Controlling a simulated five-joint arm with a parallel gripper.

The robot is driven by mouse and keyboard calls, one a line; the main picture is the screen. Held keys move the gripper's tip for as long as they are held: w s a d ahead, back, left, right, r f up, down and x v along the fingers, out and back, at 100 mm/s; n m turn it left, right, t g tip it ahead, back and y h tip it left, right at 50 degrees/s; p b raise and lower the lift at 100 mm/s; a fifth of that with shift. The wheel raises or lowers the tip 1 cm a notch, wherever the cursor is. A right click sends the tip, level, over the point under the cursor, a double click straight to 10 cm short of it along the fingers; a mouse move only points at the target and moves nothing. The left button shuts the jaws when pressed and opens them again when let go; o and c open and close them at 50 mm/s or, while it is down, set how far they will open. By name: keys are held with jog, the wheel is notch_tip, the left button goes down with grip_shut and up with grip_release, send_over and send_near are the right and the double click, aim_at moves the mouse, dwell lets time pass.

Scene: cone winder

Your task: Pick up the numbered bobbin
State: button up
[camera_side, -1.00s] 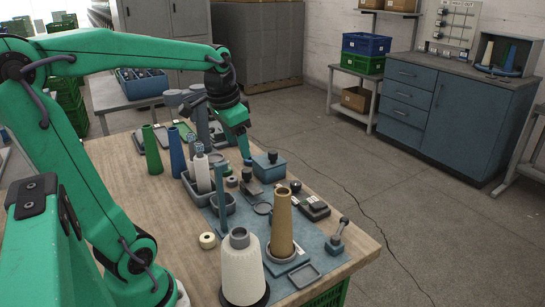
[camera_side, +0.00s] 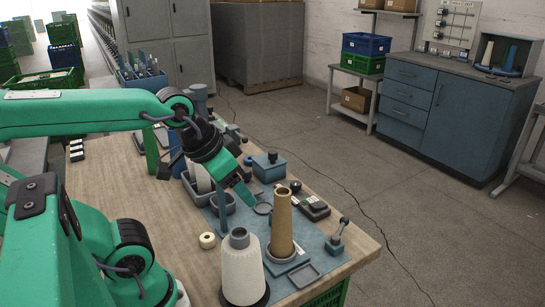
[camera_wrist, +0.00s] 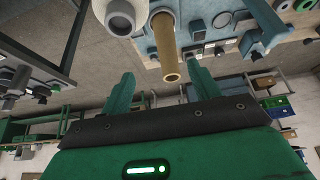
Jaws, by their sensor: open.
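No number is legible on any bobbin, so I cannot tell which is the numbered one. In the side view a large white cone (camera_side: 240,268) and a tall brown cone (camera_side: 281,226) stand upright at the front of the table. A slim white bobbin (camera_side: 202,181) stands behind, partly hidden by my arm. My gripper (camera_side: 246,196) is open and above the table, behind and left of the brown cone. In the wrist view my gripper (camera_wrist: 160,78) has spread, empty fingers. The brown cone (camera_wrist: 163,40) shows beyond them, and the white cone (camera_wrist: 119,18) at upper left.
A teal mat (camera_side: 319,248) lies under the cones. A small cream roll (camera_side: 207,240) lies left of the white cone. A lever fixture (camera_side: 337,238) and a dark block (camera_side: 315,210) sit at right. A blue box (camera_side: 268,166) stands behind.

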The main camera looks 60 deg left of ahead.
jog(key=shift+o, duration=0.2)
jog(key=shift+o, duration=0.6)
